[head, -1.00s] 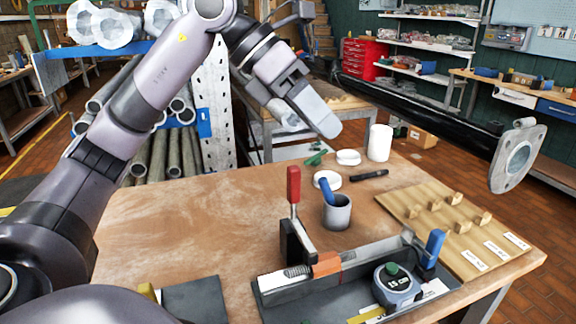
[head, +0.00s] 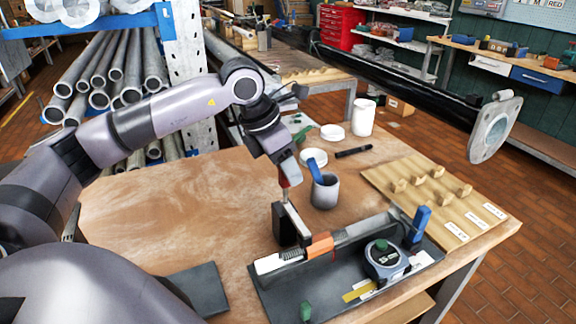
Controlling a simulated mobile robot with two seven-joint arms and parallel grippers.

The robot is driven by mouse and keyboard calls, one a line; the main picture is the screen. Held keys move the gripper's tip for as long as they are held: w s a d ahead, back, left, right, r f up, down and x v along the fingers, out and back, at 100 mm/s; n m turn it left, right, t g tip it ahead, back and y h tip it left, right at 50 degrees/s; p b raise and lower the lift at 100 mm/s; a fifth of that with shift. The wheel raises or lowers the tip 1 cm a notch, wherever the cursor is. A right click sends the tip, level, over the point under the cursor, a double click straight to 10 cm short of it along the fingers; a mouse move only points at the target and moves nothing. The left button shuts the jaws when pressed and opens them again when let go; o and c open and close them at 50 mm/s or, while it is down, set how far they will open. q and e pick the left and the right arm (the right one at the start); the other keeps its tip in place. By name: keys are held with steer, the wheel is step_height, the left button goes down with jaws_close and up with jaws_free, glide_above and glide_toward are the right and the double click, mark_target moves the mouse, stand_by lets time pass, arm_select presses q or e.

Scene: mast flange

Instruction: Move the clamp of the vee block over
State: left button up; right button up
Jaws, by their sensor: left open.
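A clamp with a red handle (head: 284,180) and a silver bar (head: 294,212) stands upright at a black block (head: 284,226), near the back left edge of the dark tray (head: 322,277). I take the black block to be part of the vee block or clamp; I cannot tell which. My left gripper (head: 284,168) points down at the top of the red handle and hides its upper part. It is open; I cannot tell whether the handle lies between its fingers. My right gripper is not in view.
The tray also holds an orange piece (head: 320,244), a tape measure (head: 386,259) and a blue-handled tool (head: 419,222). A grey cup (head: 324,192) stands just behind. A black mast with a flange (head: 494,130) reaches over the right side.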

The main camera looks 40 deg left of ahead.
arm_select(q)
steer(key=shift+w+d+f, duration=0.15)
steer(key=shift+w+f, duration=0.1)
steer(key=shift+f, duration=0.35)
jaws_close()
